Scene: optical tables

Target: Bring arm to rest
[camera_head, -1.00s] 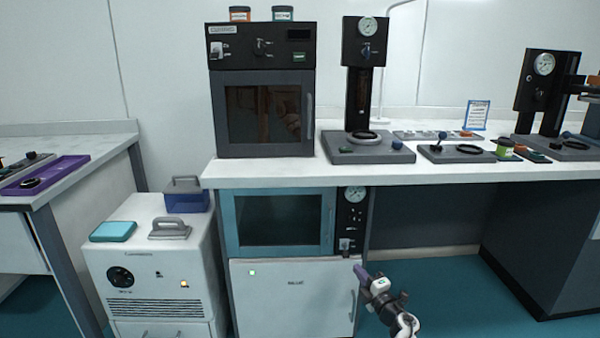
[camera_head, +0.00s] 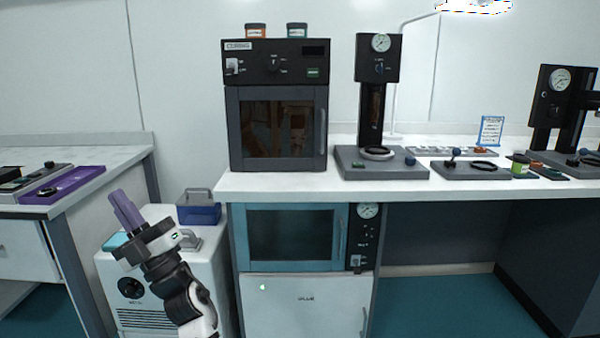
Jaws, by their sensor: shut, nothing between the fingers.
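My gripper (camera_head: 122,203) is at the lower left, with its purple fingers pointing up and to the left. The fingers are together and hold nothing. The arm rises from the bottom edge of the view, bent, in front of the white floor unit (camera_head: 160,319). It hides part of that unit and of the grey handle piece (camera_head: 189,240) on its top.
A white bench (camera_head: 280,187) carries a black oven (camera_head: 277,127) and a press with a gauge (camera_head: 380,110). A teal-framed cabinet (camera_head: 292,268) is below it. A blue box (camera_head: 199,212) sits on the floor unit. A purple tray (camera_head: 78,183) lies on the left table.

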